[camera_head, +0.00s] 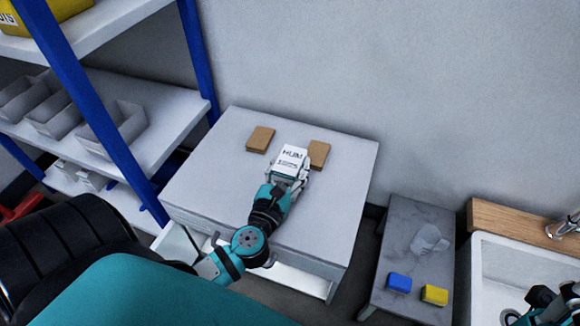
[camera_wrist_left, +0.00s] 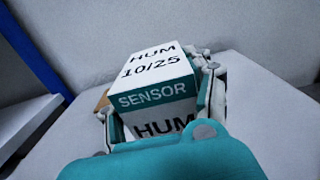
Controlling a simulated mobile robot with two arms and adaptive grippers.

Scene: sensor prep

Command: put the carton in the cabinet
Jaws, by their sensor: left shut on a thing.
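The carton (camera_head: 292,160) is a small white and teal box labelled HUM. My left gripper (camera_head: 290,178) is shut on it over the white table-like unit (camera_head: 335,215). In the left wrist view the carton (camera_wrist_left: 155,85) sits between the fingers, with its HUM 10/25 top and teal SENSOR band showing. I cannot tell whether its underside touches the top. Part of my right arm (camera_head: 550,305) shows at the bottom right corner; its jaw state is unclear.
Two brown blocks (camera_head: 260,139) (camera_head: 319,154) lie either side of the carton. A blue-post shelf (camera_head: 165,105) with grey bins (camera_head: 118,135) stands at left. A grey side table (camera_head: 400,240) holds a blue sponge (camera_head: 399,283) and a yellow sponge (camera_head: 434,295). A sink (camera_head: 500,262) is at right.

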